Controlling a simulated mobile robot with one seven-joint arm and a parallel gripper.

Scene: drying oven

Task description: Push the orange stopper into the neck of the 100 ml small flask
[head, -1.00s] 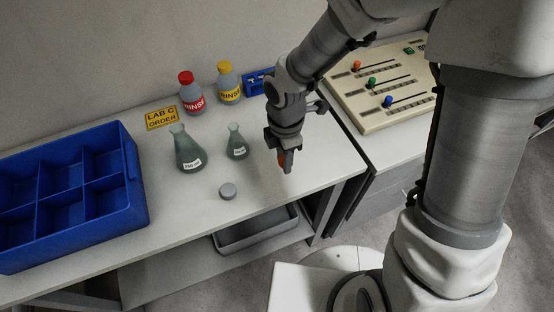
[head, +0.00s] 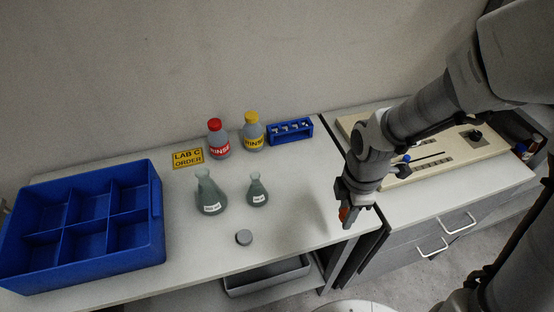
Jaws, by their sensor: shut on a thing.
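The small flask (head: 257,191) stands upright on the bench in the head view, to the right of the larger flask (head: 210,194). Its neck looks open, with no stopper in it. My gripper (head: 347,217) is well to the right of the small flask, near the bench's right end. It is shut on the orange stopper (head: 343,214), of which only a small part shows between the fingers.
A blue divided crate (head: 150,255) is at the left. A red-capped bottle (head: 218,139), a yellow-capped bottle (head: 252,133), a blue rack (head: 290,132) and a yellow sign (head: 187,158) stand behind. A slider panel (head: 410,170) is at the right. Bench between gripper and small flask is clear.

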